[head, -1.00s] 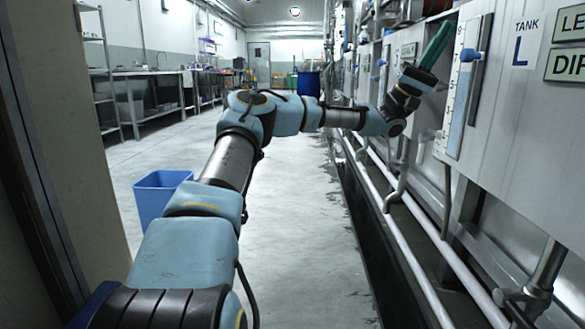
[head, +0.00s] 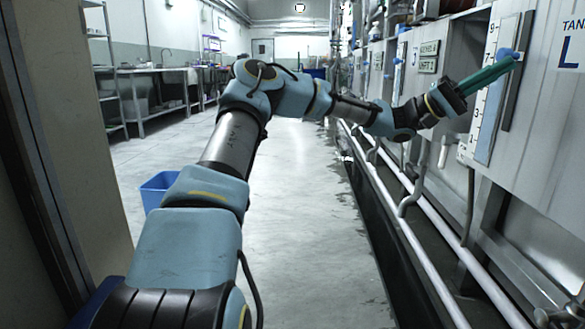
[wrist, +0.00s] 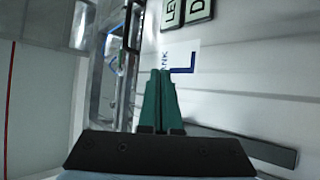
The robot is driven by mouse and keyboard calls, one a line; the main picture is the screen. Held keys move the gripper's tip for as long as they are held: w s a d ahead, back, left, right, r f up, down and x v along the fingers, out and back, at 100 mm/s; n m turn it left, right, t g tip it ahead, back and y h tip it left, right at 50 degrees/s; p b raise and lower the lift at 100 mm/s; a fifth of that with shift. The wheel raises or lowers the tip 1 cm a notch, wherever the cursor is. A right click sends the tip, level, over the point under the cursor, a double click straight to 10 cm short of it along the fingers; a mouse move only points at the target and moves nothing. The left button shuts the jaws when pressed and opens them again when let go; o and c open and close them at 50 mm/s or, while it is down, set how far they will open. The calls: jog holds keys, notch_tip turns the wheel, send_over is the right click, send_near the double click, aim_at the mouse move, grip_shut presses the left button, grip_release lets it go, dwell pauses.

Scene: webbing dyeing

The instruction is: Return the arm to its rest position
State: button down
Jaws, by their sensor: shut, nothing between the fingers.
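My arm reaches forward and to the right in the head view. I cannot tell whether the fingertips touch the knob. In the wrist view the two green fingers (wrist: 160,98) lie together, shut and empty. They point toward the white label with the blue letter L (wrist: 184,57).
The tank wall (head: 545,150) runs along the right, with a gauge scale (head: 488,115) and white pipes (head: 420,235) below. A blue bin (head: 160,188) stands on the floor at left. A metal table (head: 160,92) stands farther back. The middle aisle floor (head: 300,220) is clear.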

jog(key=s+a+f+n+t+y+p, duration=0.1)
jog(key=s+f+n+t+y, duration=0.2)
jog(key=f, duration=0.5)
jog(key=s+f+n+t+y+p, duration=0.1)
jog(key=s+f+t+y, duration=0.3)
jog(key=f, duration=0.5)
jog(key=w+a+f+n+t+y+p, duration=0.1)
jog(key=a+f+n+t+y, duration=0.35)
jog(key=a+f, duration=0.8)
jog(key=w+a+r+n+t+y+p, duration=0.15)
jog(key=a+n+t+y, duration=0.55)
jog(key=a, duration=2.4)
notch_tip(320, 180, up, 38)
jog(key=m+t+h+p, duration=0.1)
jog(key=m+p, duration=0.1)
jog(key=p, duration=3.7)
jog(key=shift+s+a+r, duration=0.2)
jog(key=shift+s+r, duration=0.05)
